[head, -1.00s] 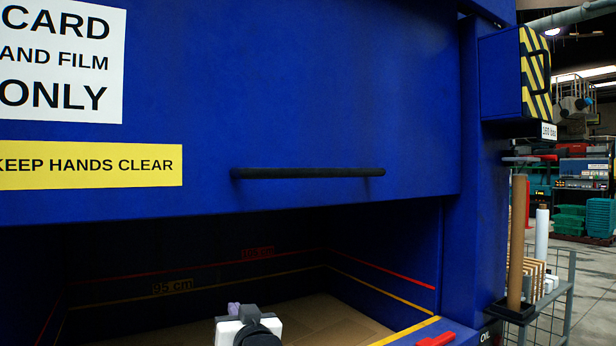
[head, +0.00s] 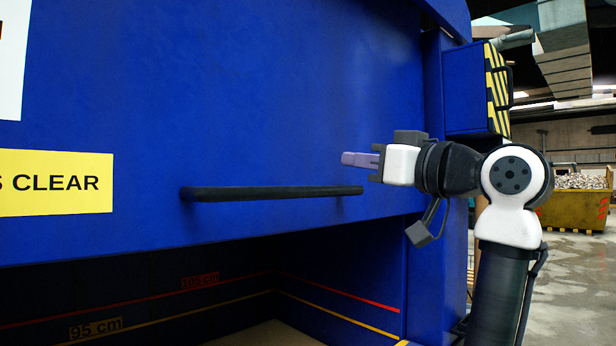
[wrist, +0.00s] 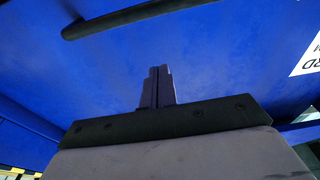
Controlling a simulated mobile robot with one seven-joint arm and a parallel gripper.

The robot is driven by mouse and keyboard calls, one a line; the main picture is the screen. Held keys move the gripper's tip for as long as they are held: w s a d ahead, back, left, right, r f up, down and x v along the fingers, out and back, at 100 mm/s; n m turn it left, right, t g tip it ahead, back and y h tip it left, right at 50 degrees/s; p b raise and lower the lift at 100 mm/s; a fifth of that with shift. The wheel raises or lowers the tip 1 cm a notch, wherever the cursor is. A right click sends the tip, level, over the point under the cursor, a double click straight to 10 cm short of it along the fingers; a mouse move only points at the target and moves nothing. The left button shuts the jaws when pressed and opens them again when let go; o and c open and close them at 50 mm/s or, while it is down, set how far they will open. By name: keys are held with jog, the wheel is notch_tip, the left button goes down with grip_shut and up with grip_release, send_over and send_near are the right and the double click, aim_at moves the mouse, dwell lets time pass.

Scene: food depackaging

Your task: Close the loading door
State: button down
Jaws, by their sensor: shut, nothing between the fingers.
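The blue loading door (head: 290,90) stands partly raised, with a dark opening below its lower edge. Its black bar handle (head: 270,193) runs across the lower part of the door. My gripper (head: 347,159) is in front of the door, just above the handle's right end, and apart from the handle in the picture. In the wrist view the purple fingers of my gripper (wrist: 158,72) are together and empty. The handle (wrist: 120,15) crosses the top of that view, beyond the fingertips, with the blue door panel (wrist: 215,60) behind.
Inside the opening, a yellow line marked 95 cm (head: 96,327) and a red line run along the walls. A striped yellow-and-black box (head: 495,90) is fixed at the right of the door. A yellow skip (head: 572,208) stands farther back on open floor.

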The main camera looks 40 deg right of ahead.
jog(key=w+r+p, duration=0.2)
jog(key=w+p, duration=0.2)
jog(key=w, duration=0.5)
jog(key=shift+s+a+f+p, duration=0.1)
jog(key=shift+a+f+p, duration=0.15)
jog(key=shift+f, duration=0.95)
jog(key=shift+a+f+p, duration=0.1)
jog(key=shift+f+p, duration=0.2)
jog(key=shift+f, duration=0.85)
notch_tip(320, 180, down, 46)
jog(key=b, duration=2.9)
jog(key=shift+f, duration=0.1)
